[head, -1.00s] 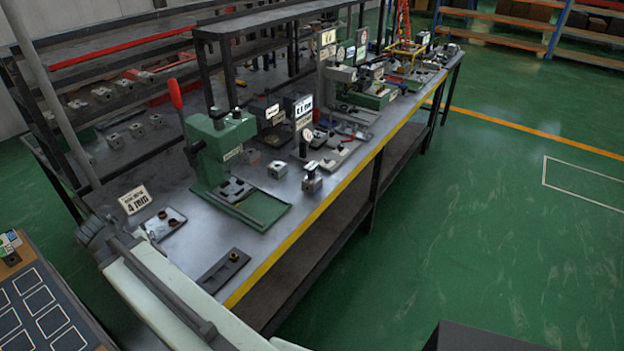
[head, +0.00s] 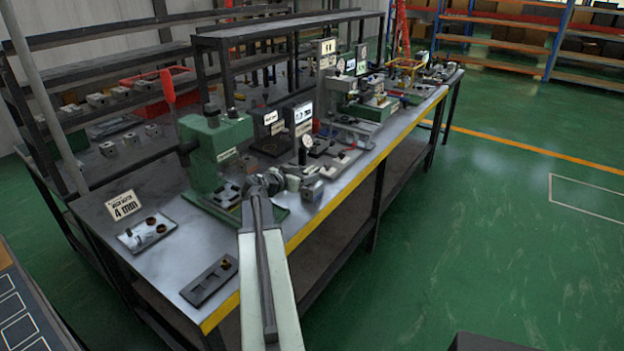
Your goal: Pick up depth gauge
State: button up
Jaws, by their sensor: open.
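A small round white dial on a dark upright body, which looks like the depth gauge (head: 306,143), stands among fixtures near the middle of the near bench section, in front of a small display. My gripper (head: 293,179) is over the bench, in front of and below the dial in the picture. It is small and blends with the metal parts around it, so its fingers are hard to make out. It is open, and I see nothing held in it. A grey valve block (head: 312,189) sits just right of it, near the yellow edge.
A green press (head: 214,150) with a red lever stands close left of my gripper. Floor to the right is open.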

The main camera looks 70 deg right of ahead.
aim_at(311, 170)
jog(key=b+x, duration=0.1)
jog(key=x, duration=0.4)
jog(key=shift+d+r, duration=0.1)
jog(key=shift+d, duration=0.05)
grip_shut()
jog(key=shift+r, duration=0.1)
